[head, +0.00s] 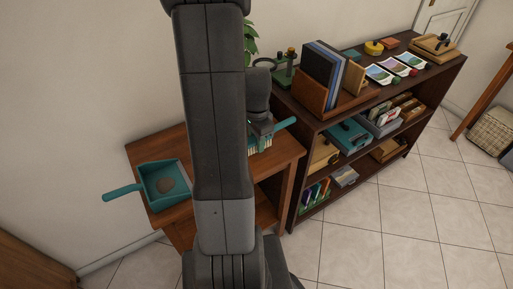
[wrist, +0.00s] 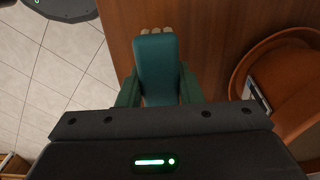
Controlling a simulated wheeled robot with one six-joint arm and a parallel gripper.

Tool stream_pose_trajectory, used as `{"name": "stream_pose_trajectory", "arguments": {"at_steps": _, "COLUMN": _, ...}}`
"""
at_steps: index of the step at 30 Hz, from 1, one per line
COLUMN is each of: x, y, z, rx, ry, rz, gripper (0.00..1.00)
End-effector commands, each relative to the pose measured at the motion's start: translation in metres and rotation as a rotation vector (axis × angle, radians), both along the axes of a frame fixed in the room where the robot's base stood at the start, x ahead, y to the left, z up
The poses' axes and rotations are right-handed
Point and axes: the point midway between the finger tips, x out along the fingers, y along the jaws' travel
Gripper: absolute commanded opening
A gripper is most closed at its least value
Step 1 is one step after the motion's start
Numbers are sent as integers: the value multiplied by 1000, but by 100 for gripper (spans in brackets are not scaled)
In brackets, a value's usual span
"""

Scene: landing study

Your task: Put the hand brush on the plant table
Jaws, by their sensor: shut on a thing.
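The hand brush, with a teal handle (head: 286,124) and pale bristles, is at my gripper (head: 262,128) in the head view, over the right back part of the small wooden table (head: 283,160). In the wrist view my gripper (wrist: 158,88) is shut on the teal brush (wrist: 157,62), with a finger on each side and the pale bristle tips at the top. The brown tabletop (wrist: 205,40) lies beneath it. I cannot tell whether the bristles touch the wood. My arm hides the table's middle and most of the green plant (head: 250,42).
A teal dustpan (head: 160,184) lies on the table's left part, its handle past the edge. A round terracotta vessel (wrist: 238,75) is close right of the brush in the wrist view. A laden dark shelf (head: 310,122) adjoins the table's right.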

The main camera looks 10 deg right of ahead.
Motion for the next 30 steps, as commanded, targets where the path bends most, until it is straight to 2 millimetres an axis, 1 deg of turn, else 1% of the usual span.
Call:
{"name": "stream_pose_trajectory", "arguments": {"at_steps": 6, "x": -1, "y": 0, "z": -30, "rx": 1, "ry": 4, "rz": 0, "gripper": 6}}
{"name": "stream_pose_trajectory", "arguments": {"at_steps": 7, "x": -1, "y": 0, "z": -33, "rx": 1, "ry": 4, "rz": 0, "gripper": 6}}
{"name": "stream_pose_trajectory", "arguments": {"at_steps": 15, "x": 0, "y": 0, "z": -35, "rx": 0, "ry": 0, "rz": 0, "gripper": 6}}
{"name": "stream_pose_trajectory", "arguments": {"at_steps": 19, "x": 0, "y": 0, "z": -39, "rx": 0, "ry": 1, "rz": 0, "gripper": 6}}
{"name": "stream_pose_trajectory", "arguments": {"at_steps": 20, "x": 0, "y": 0, "z": -38, "rx": 0, "ry": 1, "rz": 0, "gripper": 38}}
{"name": "stream_pose_trajectory", "arguments": {"at_steps": 21, "x": 0, "y": 0, "z": -37, "rx": 0, "ry": 1, "rz": 0, "gripper": 46}}
{"name": "stream_pose_trajectory", "arguments": {"at_steps": 22, "x": 0, "y": 0, "z": -37, "rx": 0, "ry": 1, "rz": 0, "gripper": 52}}
{"name": "stream_pose_trajectory", "arguments": {"at_steps": 23, "x": 0, "y": 0, "z": -37, "rx": 0, "ry": 1, "rz": 0, "gripper": 54}}
{"name": "stream_pose_trajectory", "arguments": {"at_steps": 30, "x": 0, "y": 0, "z": -37, "rx": 0, "ry": 1, "rz": 0, "gripper": 54}}
